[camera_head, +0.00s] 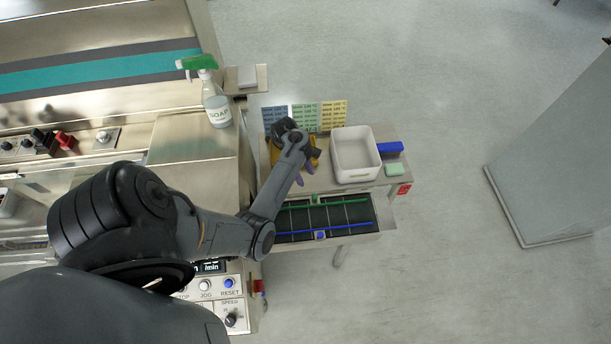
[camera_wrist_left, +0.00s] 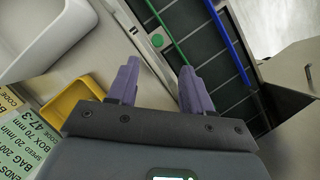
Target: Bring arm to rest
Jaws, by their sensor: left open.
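My left arm reaches in from the left in the head view, across the machine's edge. Its gripper (camera_head: 304,176) hangs above the metal side table, between the yellow tray and the belt. In the left wrist view the gripper (camera_wrist_left: 158,85) has its two purple fingers spread apart with nothing between them. Below the fingers lie bare table and the edge of the dark belt (camera_wrist_left: 205,45). My right gripper is not in view.
A white bin (camera_head: 356,178) stands right of the gripper. The yellow tray (camera_wrist_left: 72,98) is close beside it. A soap spray bottle (camera_head: 217,108) stands on the machine's edge. Green and blue rails run along the belt (camera_head: 340,216). Open floor lies to the right.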

